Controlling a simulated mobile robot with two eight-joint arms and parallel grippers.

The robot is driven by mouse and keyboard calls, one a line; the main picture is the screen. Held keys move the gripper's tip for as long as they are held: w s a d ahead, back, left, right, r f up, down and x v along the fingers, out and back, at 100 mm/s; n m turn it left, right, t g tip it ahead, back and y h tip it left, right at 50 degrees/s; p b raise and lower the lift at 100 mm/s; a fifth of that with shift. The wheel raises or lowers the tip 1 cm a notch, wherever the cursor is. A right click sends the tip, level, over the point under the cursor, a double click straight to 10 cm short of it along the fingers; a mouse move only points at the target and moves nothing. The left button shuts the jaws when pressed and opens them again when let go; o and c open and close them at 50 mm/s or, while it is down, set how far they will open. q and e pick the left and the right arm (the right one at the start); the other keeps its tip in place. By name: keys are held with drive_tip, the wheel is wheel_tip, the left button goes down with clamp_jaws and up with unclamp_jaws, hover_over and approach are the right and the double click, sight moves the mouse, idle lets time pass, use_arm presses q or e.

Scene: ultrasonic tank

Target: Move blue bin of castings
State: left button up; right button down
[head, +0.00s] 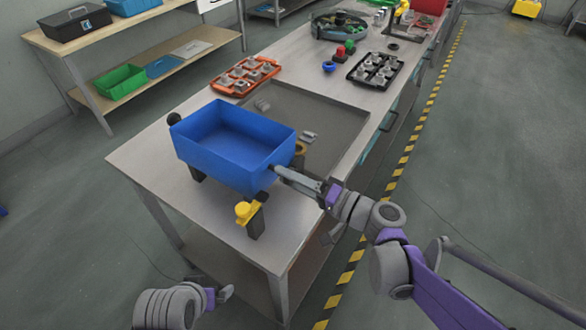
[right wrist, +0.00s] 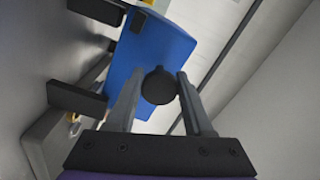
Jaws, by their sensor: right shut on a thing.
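The blue bin (head: 232,160) is near the front end of the long grey table (head: 150,150), over dark posts. Its visible inside shows no castings. A black knob (head: 174,118) shows at its left end. My right gripper (head: 284,174) is at the bin's right end. In the right wrist view its fingers are closed around a round black knob (right wrist: 158,86), with the blue bin wall (right wrist: 150,50) behind. My left gripper (head: 224,293) is low at the front, away from the bin; its jaws cannot be made out.
A grey tray (head: 340,125) lies behind the bin. An orange tray (head: 222,88) and a black tray (head: 392,66) hold grey parts. A yellow-topped piece (head: 244,210) stands by the bin's front.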

drive_tip(key=shift+s+a+f+n, duration=0.15)
drive_tip(key=shift+s+f+n, duration=0.1)
drive_tip(key=shift+f+n, duration=0.25)
drive_tip(key=shift+c, duration=1.6)
unclamp_jaws()
drive_tip(key=v, duration=1)
drive_tip(key=shift+s+d+b, duration=0.3)
drive_tip(key=shift+b, duration=0.15)
